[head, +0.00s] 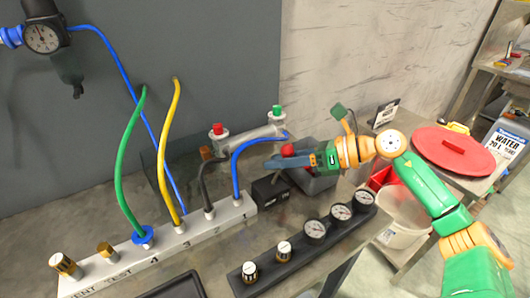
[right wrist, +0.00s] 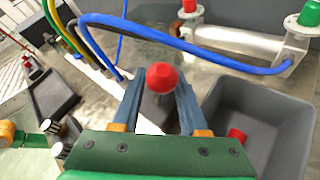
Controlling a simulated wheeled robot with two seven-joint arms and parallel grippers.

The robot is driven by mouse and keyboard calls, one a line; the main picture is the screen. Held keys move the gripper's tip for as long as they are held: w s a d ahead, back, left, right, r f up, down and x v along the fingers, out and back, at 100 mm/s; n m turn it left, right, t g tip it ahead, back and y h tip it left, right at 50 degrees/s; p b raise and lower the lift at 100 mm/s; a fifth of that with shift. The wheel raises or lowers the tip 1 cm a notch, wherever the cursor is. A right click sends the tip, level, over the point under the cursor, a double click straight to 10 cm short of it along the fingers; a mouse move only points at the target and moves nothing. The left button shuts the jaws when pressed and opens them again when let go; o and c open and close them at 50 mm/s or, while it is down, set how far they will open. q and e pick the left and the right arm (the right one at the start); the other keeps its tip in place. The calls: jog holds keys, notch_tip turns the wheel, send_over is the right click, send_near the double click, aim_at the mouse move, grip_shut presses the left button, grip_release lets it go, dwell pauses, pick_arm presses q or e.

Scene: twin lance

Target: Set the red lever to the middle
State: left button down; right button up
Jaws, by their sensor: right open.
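The red lever's round red knob (head: 287,150) shows in the head view just behind my right gripper (head: 276,162). In the right wrist view the knob (right wrist: 162,77) appears in the gap between the two fingertips of my right gripper (right wrist: 157,95). The fingers are apart, and I cannot tell whether either touches the knob. A black box (head: 270,191) sits below the gripper on the bench. The lever's stem is mostly hidden, so its tilt is unclear. My left gripper is not in view.
A grey bin (right wrist: 255,120) stands close to the right of the gripper, with a red item inside. A blue hose (head: 236,165) arches close by from the white port block (head: 215,221). A metal cylinder (head: 250,140) lies behind. A black gauge rail (head: 300,250) lies in front.

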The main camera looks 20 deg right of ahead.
jog(key=shift+x, duration=1.05)
jog(key=shift+w+a+f, duration=0.1)
jog(key=shift+w+a, duration=0.1)
jog(key=shift+s+d, duration=0.1)
grip_shut()
jog(key=shift+r, duration=0.3)
